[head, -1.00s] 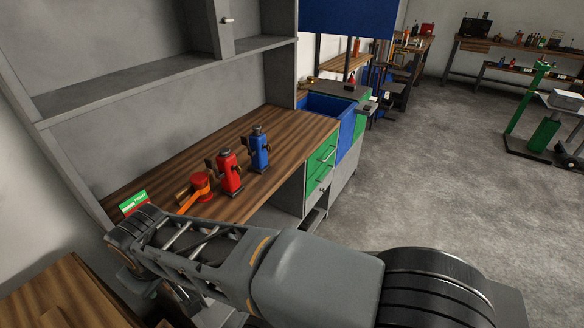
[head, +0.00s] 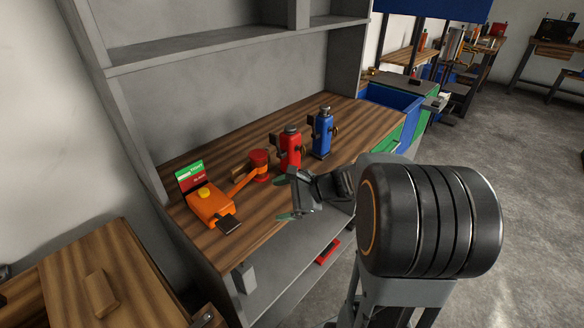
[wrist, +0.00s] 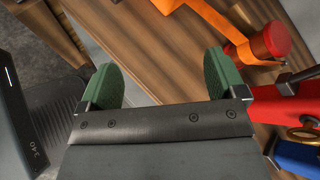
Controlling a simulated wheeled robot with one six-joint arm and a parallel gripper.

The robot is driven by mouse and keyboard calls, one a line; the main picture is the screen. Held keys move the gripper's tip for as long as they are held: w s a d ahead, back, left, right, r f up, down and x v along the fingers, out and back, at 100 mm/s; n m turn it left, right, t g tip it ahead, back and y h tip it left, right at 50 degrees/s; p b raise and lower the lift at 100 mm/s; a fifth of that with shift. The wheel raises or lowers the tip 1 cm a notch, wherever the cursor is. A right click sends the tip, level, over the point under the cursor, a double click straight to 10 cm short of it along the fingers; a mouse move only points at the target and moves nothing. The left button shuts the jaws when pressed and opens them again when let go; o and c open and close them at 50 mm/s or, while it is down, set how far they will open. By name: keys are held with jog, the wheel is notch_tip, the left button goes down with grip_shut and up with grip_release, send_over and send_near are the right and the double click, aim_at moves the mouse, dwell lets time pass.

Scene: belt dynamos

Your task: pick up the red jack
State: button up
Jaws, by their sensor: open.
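The red jack (head: 291,150) stands upright on the wooden bench top, between a blue jack (head: 323,134) and an orange tool with a red round head (head: 259,166). My gripper (head: 287,197) is near the bench's front edge, in front of the red jack and apart from it. Its green-padded fingers are spread with nothing between them. In the wrist view, my gripper (wrist: 163,78) shows both fingers over the bench edge. The red jack (wrist: 285,104) is partly visible at the right edge, beyond the right finger.
An orange device with a yellow knob (head: 208,204) and a green-and-red sign (head: 190,177) stand on the bench's left. The blue jack (wrist: 298,157) shows at the wrist view's lower right. A shelf (head: 220,42) hangs above. The bench top (head: 345,112) behind the jacks is clear.

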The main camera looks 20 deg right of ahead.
aim_at(290, 161)
jog(key=w+d+f+m+t, duration=0.1)
jog(key=d+m, duration=0.1)
jog(key=w+d+f+m+t+b, duration=0.1)
jog(key=w+d+m+t, duration=0.1)
jog(key=d, duration=0.1)
jog(key=w+d+f+m+t+b, duration=0.1)
jog(key=d+m+t, duration=0.1)
jog(key=shift+w+d+m, duration=0.25)
jog(key=shift+w+m, duration=0.05)
jog(key=shift+w, duration=0.05)
jog(key=w+d+f+m+t+h+b, duration=0.1)
jog(key=w+d+f+m+t+h, duration=0.1)
jog(key=d+m+t, duration=0.4)
jog(key=shift+g+h, duration=0.4)
jog(key=shift+g, duration=0.1)
jog(key=w, duration=0.7)
jog(key=shift+a+r, duration=0.1)
jog(key=shift+a, duration=0.25)
jog(key=shift+x, duration=3.1)
jog(key=shift+c, duration=0.4)
grip_shut()
jog(key=shift+r, duration=0.25)
